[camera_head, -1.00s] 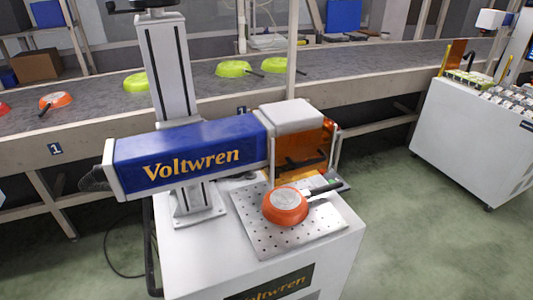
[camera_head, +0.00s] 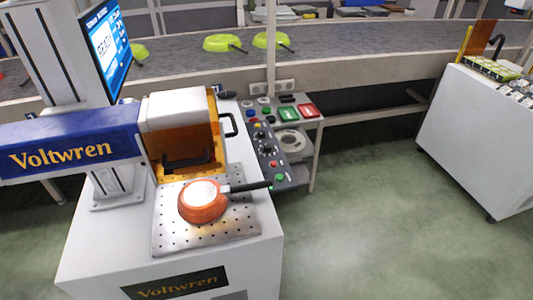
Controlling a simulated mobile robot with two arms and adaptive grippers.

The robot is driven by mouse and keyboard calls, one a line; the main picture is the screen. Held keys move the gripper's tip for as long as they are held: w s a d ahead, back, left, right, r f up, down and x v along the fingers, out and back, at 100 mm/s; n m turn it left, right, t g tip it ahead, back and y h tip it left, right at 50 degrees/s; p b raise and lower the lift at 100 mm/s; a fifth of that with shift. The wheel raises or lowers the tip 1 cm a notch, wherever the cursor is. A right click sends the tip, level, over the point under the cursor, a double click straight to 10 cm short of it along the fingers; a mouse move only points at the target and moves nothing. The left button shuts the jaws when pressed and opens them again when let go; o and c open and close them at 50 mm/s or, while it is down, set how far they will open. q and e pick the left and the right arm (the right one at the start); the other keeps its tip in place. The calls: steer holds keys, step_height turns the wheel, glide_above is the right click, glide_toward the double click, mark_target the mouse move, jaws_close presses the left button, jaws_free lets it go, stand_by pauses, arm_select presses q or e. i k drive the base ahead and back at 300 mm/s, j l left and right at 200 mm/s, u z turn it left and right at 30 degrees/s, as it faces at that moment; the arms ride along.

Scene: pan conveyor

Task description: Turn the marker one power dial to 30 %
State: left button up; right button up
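The marker (camera_head: 70,145) is a blue and white Voltwren machine with an orange shield (camera_head: 184,135). Its dark control panel (camera_head: 290,186) is on the right side of the cabinet, with several small black knobs (camera_head: 259,135), a red button (camera_head: 274,164) and a green button (camera_head: 280,178). The knobs are too small to read which is the power dial or where it points. An orange pan (camera_head: 203,203) lies on the perforated plate (camera_head: 170,242), its black handle reaching over the panel edge. Neither of my grippers is in view.
A lit screen (camera_head: 105,45) stands beside the marker's column. A side shelf (camera_head: 312,122) holds red and green pads. Behind is a conveyor (camera_head: 350,42) with green pans (camera_head: 222,42). A white cabinet (camera_head: 470,135) stands at right. Green floor (camera_head: 370,220) between is clear.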

mark_target(268, 148)
steer(key=i+l+u, duration=0.15)
steer(key=u, duration=0.3)
steer(key=i+l+u, duration=0.1)
steer(key=u, duration=0.4)
steer(key=l+u, duration=0.3)
steer(key=u, duration=0.15)
